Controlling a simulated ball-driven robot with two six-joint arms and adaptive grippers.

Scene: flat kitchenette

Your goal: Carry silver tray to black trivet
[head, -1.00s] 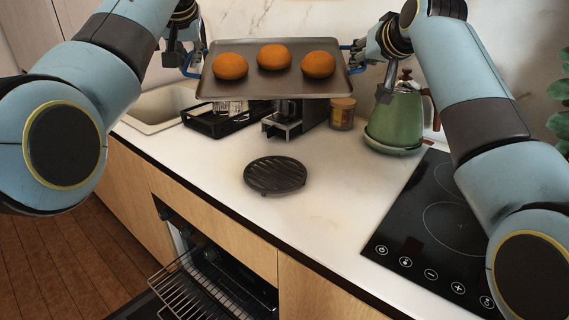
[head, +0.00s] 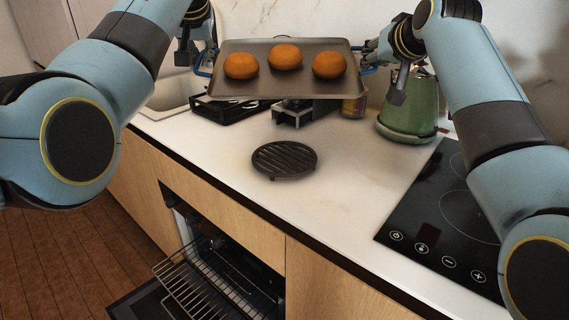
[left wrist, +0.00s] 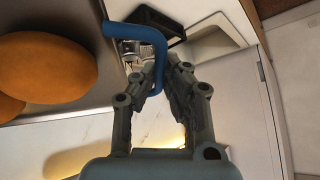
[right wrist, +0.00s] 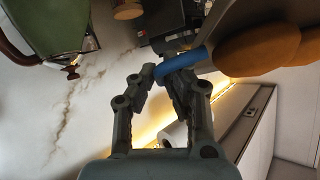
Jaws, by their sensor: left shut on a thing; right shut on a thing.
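The silver tray (head: 290,88) is held up level above the back of the counter in the head view, with three orange-brown buns on it. My left gripper (head: 196,62) is shut on the tray's blue left handle, which also shows in the left wrist view (left wrist: 135,32). My right gripper (head: 368,62) is shut on the blue right handle, seen in the right wrist view (right wrist: 180,62). The round black ribbed trivet (head: 284,159) lies bare on the white counter, below and in front of the tray.
A green kettle (head: 408,112) stands right of the tray near the black cooktop (head: 440,215). A black rack (head: 228,108), a dark machine (head: 300,112) and a jar (head: 354,106) stand behind. The oven (head: 225,275) is open below. Counter around the trivet is clear.

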